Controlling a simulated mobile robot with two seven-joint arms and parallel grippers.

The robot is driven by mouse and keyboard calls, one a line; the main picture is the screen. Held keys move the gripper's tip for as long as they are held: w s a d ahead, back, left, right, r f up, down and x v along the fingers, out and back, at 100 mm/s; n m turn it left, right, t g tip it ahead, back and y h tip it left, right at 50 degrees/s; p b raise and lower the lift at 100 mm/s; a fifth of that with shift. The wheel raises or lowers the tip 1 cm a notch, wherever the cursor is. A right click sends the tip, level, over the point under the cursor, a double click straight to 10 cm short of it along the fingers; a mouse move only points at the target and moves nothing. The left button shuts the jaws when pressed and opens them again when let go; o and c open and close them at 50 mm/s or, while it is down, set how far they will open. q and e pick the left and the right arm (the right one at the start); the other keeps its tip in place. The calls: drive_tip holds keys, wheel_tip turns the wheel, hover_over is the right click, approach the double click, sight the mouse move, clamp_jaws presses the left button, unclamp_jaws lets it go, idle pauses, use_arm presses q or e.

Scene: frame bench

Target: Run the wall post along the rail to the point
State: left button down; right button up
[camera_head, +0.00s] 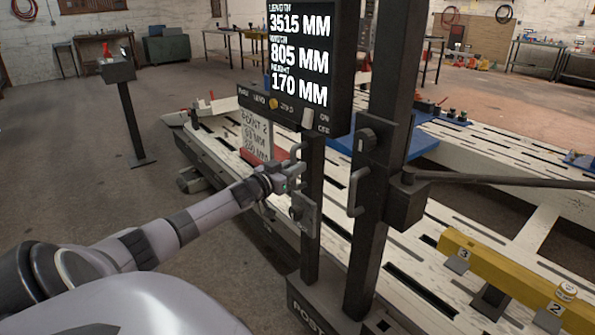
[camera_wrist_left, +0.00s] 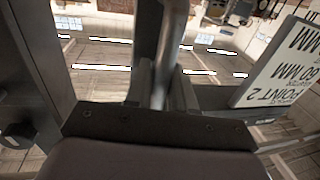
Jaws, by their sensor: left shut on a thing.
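The wall post (camera_head: 380,110) is a dark upright column on a base (camera_head: 315,310) lettered "POST". Its screen (camera_head: 300,55) reads length 3515 mm, width 805 mm and height 170 mm. A dark arm (camera_head: 500,181) reaches right from a block on the column. My left gripper (camera_head: 291,180) is shut on a grey upright handle at the post's left side; this handle (camera_wrist_left: 165,50) stands between the fingers in the left wrist view. The rail is not clearly seen. My right gripper is out of view.
A pale slotted bench (camera_head: 440,245) stretches behind and right of the post. A yellow beam (camera_head: 500,275) with tags 3 and 2 lies on its right side. A pedestal with a red button (camera_head: 118,68) stands at the left. The floor at left is open.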

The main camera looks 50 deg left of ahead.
use_arm(q)
drive_tip(key=shift+a, duration=0.65)
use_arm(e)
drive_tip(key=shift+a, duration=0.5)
use_arm(q)
drive_tip(key=c, duration=1.1)
unclamp_jaws()
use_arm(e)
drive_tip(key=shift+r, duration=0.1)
use_arm(q)
drive_tip(key=s+p, duration=0.1)
drive_tip(key=s, duration=0.6)
drive_tip(key=shift+d, duration=0.45)
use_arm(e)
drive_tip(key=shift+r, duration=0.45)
